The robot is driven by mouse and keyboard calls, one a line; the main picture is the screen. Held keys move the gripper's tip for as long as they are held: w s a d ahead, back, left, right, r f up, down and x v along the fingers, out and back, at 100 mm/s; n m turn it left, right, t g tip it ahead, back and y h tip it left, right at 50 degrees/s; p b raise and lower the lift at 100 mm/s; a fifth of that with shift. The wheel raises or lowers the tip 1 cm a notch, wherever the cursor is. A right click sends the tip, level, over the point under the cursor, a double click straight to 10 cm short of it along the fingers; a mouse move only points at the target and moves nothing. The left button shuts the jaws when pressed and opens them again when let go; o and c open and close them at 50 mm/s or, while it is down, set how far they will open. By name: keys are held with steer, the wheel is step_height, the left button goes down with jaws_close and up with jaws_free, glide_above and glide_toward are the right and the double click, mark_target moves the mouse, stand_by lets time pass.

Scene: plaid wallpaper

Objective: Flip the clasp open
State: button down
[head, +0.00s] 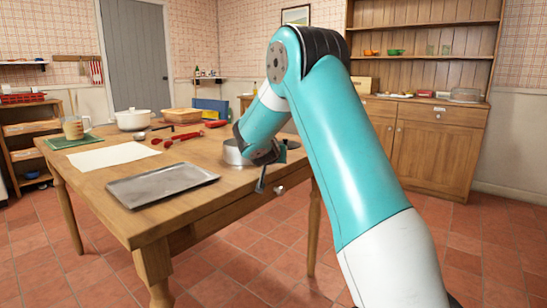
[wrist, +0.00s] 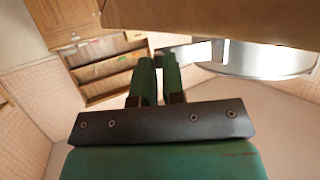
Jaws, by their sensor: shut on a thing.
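A round silver metal tin (head: 232,154) stands on the wooden table near its right edge, partly hidden behind my arm in the head view. The wrist view shows the tin's shiny side (wrist: 262,60) under the brown table surface, as that picture is upside down. A flat metal clasp (wrist: 188,52) sticks out from the tin towards my gripper (wrist: 158,66). The two green fingers are close together, shut on the clasp's outer end. In the head view my gripper (head: 261,180) is beside the tin at the table edge. The exact contact is small and partly hidden by the fingers.
A metal tray (head: 162,184), a white sheet (head: 114,156), red-handled tools (head: 180,138) and a white pot (head: 133,120) lie further left on the table (head: 98,190). A drawer knob (head: 279,189) is just below the gripper. The floor to the right is clear.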

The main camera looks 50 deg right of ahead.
stand_by(0.3)
steer(key=c, duration=1.2)
jaws_free()
steer(key=p+v, duration=0.2)
steer(key=v, duration=1.5)
steer(key=shift+a, duration=0.2)
